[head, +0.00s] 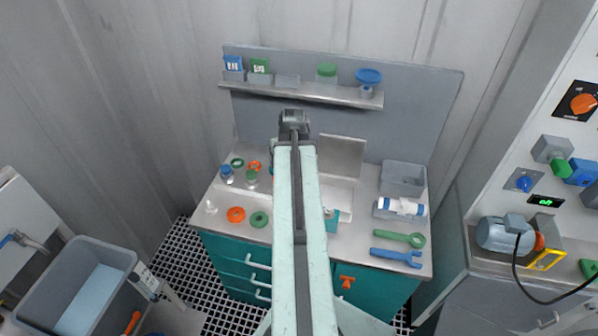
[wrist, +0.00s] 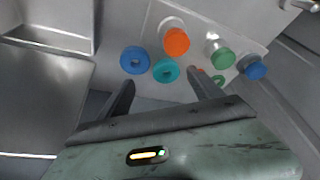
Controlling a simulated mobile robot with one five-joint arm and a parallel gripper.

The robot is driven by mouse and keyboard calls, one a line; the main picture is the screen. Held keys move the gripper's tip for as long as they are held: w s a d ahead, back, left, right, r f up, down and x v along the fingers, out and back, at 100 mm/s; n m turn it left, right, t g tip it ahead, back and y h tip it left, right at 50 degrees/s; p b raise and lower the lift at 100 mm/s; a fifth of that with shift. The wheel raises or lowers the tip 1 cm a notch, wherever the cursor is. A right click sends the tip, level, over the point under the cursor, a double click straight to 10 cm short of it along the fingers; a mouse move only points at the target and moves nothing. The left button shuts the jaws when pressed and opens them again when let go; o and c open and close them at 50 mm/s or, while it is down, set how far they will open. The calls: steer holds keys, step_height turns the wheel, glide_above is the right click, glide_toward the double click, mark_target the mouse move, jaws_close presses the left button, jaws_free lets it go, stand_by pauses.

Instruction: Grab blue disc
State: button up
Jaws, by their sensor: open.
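In the wrist view, a blue disc (wrist: 135,60) with a dark centre lies on the pale counter, just beyond the left finger's tip. A teal disc (wrist: 166,70) lies beside it, between the two fingertips as seen. My gripper (wrist: 160,78) is open, with nothing between its fingers. In the head view my gripper (head: 294,122) is above the back of the counter, and the arm hides the counter beneath it. I cannot make out the counter's blue disc there. Another blue round piece (head: 369,76) sits on the shelf at right.
Bottles with orange (wrist: 176,41), green (wrist: 217,52) and blue (wrist: 255,68) caps stand close to the discs. The shelf (head: 300,92) crosses the back panel.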

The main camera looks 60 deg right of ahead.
steer(key=s+d, duration=0.4)
steer(key=shift+m, duration=0.4)
steer(key=b+x, duration=0.6)
steer(key=shift+a+f, duration=0.1)
steer(key=shift+w+f, duration=0.2)
steer(key=b+x, duration=0.5)
steer(key=shift+s+f+b, duration=0.15)
steer(key=shift+f+b, duration=0.1)
steer(key=shift+b, duration=0.05)
steer(key=shift+r+h, duration=0.2)
steer(key=shift+h, duration=0.1)
steer(key=c, duration=1.2)
steer(key=shift+r+p, duration=0.1)
steer(key=shift+p, duration=0.2)
